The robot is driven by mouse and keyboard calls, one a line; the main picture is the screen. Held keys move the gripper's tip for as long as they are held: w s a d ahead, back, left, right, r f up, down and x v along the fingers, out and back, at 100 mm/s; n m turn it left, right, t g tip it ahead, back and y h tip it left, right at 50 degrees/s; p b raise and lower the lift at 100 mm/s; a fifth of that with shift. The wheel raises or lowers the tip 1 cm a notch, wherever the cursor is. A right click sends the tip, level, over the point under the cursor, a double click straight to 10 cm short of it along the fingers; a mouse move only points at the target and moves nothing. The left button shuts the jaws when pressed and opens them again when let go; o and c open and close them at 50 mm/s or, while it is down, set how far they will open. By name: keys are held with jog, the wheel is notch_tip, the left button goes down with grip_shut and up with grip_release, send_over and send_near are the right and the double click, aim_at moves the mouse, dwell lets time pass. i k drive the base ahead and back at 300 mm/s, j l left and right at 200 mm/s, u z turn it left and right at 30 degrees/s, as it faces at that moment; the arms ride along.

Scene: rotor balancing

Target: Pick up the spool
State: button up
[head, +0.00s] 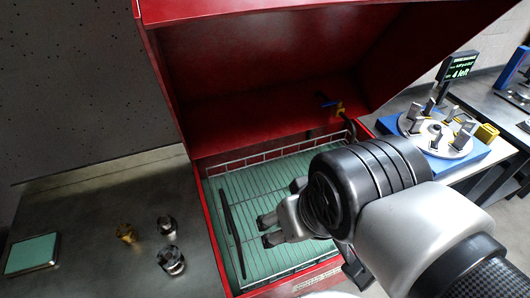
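On the grey table at the left are a small brass-coloured piece (126,233) and two shiny metal pieces, one farther back (166,225) and one nearer the front (171,261). They are small, and I cannot tell for certain which is the spool. My gripper (268,230) is over the green slatted floor of the red cabinet, its two dark fingers apart and pointing left. Nothing shows between them. It is to the right of the small pieces and clear of them. My wrist and arm hide the cabinet's right front.
The red cabinet (209,225) has a raised hood and a wire rail; a long dark bar (231,232) lies inside. A green-topped pad (32,254) lies at far left. A round plate with upright metal pieces (436,138) sits on a blue base (481,157) at right, near a display (459,67).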

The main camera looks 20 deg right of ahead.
aim_at(170, 257)
jog(key=k+j, duration=0.1)
jog(key=j, duration=1.9)
jog(key=k, duration=0.05)
